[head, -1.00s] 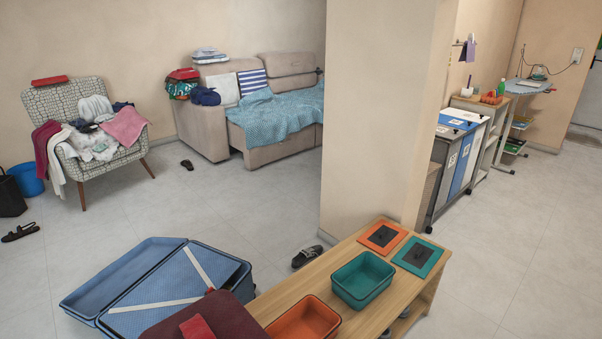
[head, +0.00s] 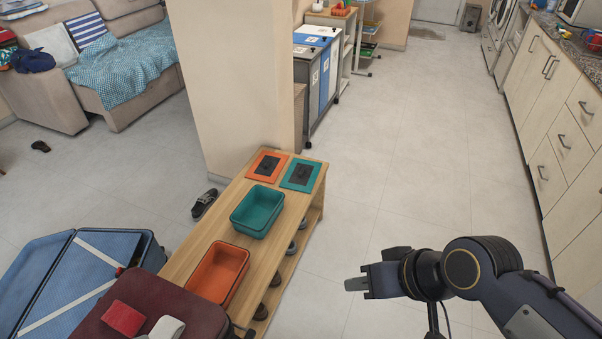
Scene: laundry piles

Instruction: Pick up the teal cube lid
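The teal lid (head: 315,186), a flat teal square with a dark centre patch and knob, lies at the far right end of the wooden bench (head: 190,252). An open, empty teal box (head: 257,212) stands nearer on the same bench. My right gripper (head: 357,284) is in the air over the floor, to the right of the bench and well apart from the lid. It shows side-on, so I cannot tell whether its fingers are open or shut. My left gripper is not in view.
An orange lid (head: 256,169) lies beside the teal lid, and an orange box (head: 217,273) stands nearer. A wall pillar (head: 230,90) rises behind the bench. An open blue suitcase (head: 45,265) is at left. Floor right of the bench is clear up to the cabinets (head: 560,140).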

